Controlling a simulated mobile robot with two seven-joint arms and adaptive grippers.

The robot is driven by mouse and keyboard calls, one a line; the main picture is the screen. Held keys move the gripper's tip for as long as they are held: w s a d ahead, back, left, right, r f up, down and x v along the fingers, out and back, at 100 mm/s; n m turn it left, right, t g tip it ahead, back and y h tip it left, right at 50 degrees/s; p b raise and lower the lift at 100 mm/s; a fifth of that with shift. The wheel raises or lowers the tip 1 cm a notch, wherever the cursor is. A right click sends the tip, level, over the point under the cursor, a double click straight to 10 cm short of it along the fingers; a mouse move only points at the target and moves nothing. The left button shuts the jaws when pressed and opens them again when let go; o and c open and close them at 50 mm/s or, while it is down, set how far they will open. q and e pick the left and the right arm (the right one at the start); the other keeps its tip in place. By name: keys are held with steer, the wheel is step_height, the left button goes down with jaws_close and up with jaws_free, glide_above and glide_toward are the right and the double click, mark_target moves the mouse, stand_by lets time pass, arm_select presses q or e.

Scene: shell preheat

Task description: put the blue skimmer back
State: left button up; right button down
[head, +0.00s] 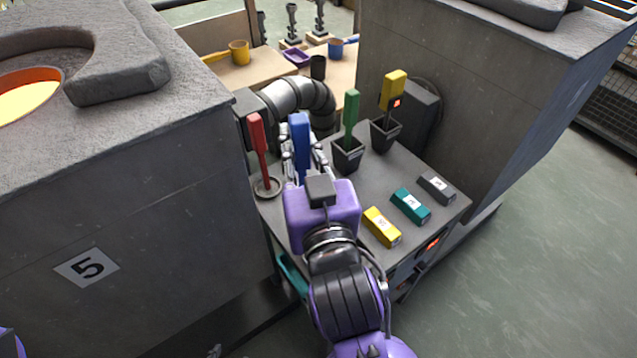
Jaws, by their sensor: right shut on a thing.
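The blue skimmer (299,130) stands about upright, its blue handle up, over the left part of the grey cart top (345,193). My right gripper (302,152) is shut on its handle. The skimmer's lower end is hidden behind my purple gripper body, so I cannot tell whether it is in a holder or above the top. My left gripper is not in view.
A red-handled tool (258,145) stands in a round holder (268,187) close on the left. Green (351,118) and yellow (393,90) tools stand in dark cups on the right. Yellow (382,227), teal (410,205) and grey (436,187) blocks lie in front. Furnaces flank the cart.

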steer(key=shift+w+r, duration=0.1)
steer(key=shift+w, duration=0.15)
steer(key=w+d+f, duration=0.3)
steer(key=w+f, duration=1)
steer(key=shift+w+f, duration=0.15)
steer(key=c, duration=1.8)
jaws_free()
steer(key=shift+o, duration=1.3)
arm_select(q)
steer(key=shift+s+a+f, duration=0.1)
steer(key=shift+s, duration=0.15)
